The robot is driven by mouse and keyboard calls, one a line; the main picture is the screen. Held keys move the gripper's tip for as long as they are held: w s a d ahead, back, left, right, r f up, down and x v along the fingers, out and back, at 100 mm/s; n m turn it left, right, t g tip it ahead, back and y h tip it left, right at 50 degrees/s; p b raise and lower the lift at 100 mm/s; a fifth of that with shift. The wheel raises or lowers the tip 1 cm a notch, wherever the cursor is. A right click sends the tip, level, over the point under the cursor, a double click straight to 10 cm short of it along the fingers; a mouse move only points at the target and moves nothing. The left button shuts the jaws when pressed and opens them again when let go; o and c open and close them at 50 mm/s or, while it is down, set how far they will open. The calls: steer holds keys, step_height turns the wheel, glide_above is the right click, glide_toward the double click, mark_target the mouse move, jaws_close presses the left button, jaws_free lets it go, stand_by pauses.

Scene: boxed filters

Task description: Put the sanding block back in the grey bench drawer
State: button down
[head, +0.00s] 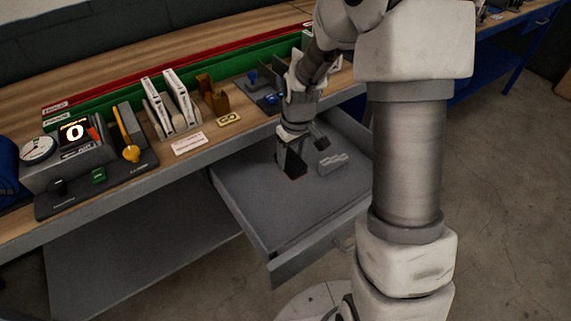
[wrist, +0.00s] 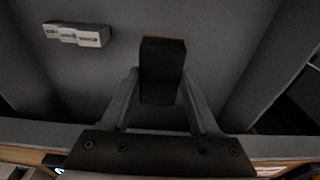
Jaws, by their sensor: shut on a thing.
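The sanding block (head: 292,163) is a dark block with a thin orange-brown lower edge. My gripper (head: 293,148) is shut on it inside the open grey drawer (head: 245,203). In the wrist view the block (wrist: 162,72) stands between the two fingers of my gripper (wrist: 160,88), above or on the drawer floor (wrist: 215,60). I cannot tell whether the block touches the floor. The drawer is pulled out from under the wooden bench.
A light grey piece with several dark marks (head: 333,163) lies in the drawer near the block; it also shows in the wrist view (wrist: 77,35). The front left of the drawer is bare. Boxed filters (head: 175,98) and a gauge unit (head: 68,150) stand on the bench.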

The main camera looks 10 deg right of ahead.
steer(key=w, duration=0.1)
steer(key=w+f, duration=0.2)
steer(key=w, duration=0.1)
steer(key=shift+a+f, duration=0.25)
steer(key=shift+a, duration=0.15)
steer(key=shift+f+b, duration=0.5)
steer(key=shift+f, duration=1.5)
steer(key=shift+f, duration=0.15)
steer(key=shift+c, duration=0.6)
jaws_free()
